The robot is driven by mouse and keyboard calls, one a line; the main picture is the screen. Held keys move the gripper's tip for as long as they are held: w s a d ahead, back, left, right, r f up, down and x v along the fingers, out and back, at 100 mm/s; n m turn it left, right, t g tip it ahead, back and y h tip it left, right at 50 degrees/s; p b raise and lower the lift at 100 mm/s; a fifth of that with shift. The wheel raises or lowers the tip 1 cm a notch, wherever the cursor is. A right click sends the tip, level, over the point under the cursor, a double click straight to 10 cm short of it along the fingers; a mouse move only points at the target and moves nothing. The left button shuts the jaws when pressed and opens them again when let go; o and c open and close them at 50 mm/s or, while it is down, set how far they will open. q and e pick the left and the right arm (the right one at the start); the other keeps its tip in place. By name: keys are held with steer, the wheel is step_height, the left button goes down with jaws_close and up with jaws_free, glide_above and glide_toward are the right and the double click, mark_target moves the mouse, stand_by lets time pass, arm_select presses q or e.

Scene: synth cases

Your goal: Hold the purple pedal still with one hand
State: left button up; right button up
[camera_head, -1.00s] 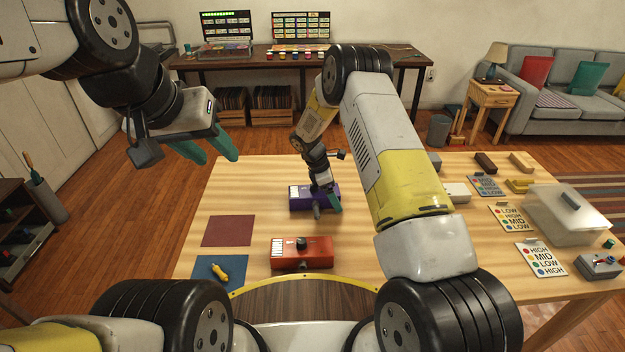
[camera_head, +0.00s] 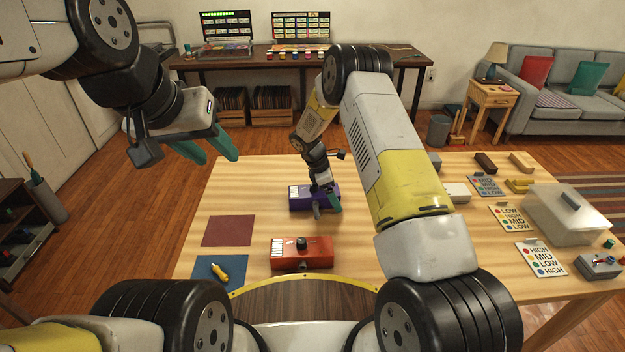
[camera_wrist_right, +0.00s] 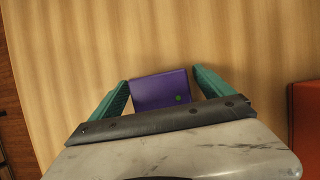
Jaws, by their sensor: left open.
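The purple pedal (camera_head: 301,203) sits on the wooden table, behind a red pedal (camera_head: 287,253). My right gripper (camera_head: 328,207) points down at the purple pedal's right part and hides some of it. In the right wrist view the purple pedal (camera_wrist_right: 160,90) lies between the two teal fingers of my right gripper (camera_wrist_right: 161,75). The fingertips are close to its two sides; I cannot tell whether they press on it. My left gripper (camera_head: 219,160) is open and empty, raised above the table's far left, away from both pedals.
At right stand printed cards (camera_head: 540,259), a lidded clear box (camera_head: 565,222) and a small grey box (camera_head: 599,265). The table left of the purple pedal is free.

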mark_target(318, 190)
steer(key=shift+r, duration=0.1)
steer(key=v, duration=1.1)
steer(key=shift+a+r, duration=0.15)
steer(key=shift+r, duration=0.25)
steer(key=f, duration=0.3)
steer(key=shift+a+f, duration=0.3)
steer(key=shift+a, duration=0.05)
steer(key=shift+x, duration=3.9)
steer(key=shift+c, duration=0.4)
steer(key=shift+r, duration=0.1)
steer(key=c, duration=1.7)
arm_select(q)
steer(key=shift+c, duration=0.4)
